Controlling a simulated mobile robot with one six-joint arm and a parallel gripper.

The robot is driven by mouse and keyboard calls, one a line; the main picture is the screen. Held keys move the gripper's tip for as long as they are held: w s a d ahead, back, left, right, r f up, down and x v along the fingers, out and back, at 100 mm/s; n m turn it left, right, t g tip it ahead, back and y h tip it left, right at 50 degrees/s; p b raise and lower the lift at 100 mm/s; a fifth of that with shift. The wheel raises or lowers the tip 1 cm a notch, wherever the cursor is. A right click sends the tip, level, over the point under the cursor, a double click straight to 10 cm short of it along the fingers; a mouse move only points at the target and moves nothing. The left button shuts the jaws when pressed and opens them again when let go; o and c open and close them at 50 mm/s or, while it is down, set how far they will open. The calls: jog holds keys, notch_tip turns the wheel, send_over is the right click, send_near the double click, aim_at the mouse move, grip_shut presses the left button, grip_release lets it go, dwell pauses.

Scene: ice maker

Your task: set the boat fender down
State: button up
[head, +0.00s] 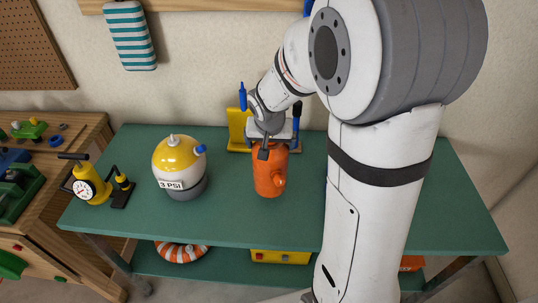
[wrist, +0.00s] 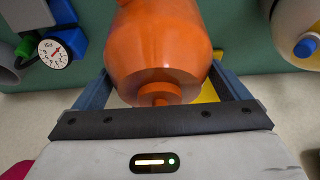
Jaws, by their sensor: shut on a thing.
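The boat fender is an orange, rounded cylinder (head: 270,176), roughly upright over the middle of the green table (head: 228,222). My gripper (head: 268,148) comes down on it from above and is shut around its top end. In the wrist view the fender (wrist: 158,45) sits between the two blue-grey fingers of my gripper (wrist: 160,88), with its narrow neck towards the palm. I cannot tell whether its lower end touches the table.
A yellow gauge pump (head: 90,188) is at the table's left end. A yellow stand (head: 238,128) is behind. The table front is clear.

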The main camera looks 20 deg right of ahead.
jog(key=shift+f, duration=2)
jog(key=shift+f+b, duration=0.2)
jog(key=shift+b, duration=0.1)
jog(key=o, duration=1.6)
jog(key=shift+c, duration=0.2)
jog(key=shift+s+r, duration=0.1)
jog(key=v, duration=1.2)
jog(key=s+r+n+g+y, duration=0.1)
jog(key=s+r+n, duration=0.1)
jog(key=s, duration=1.5)
jog(key=shift+s+d+n, duration=0.25)
jog(key=shift+d+n, duration=0.2)
jog(key=shift+n, duration=0.35)
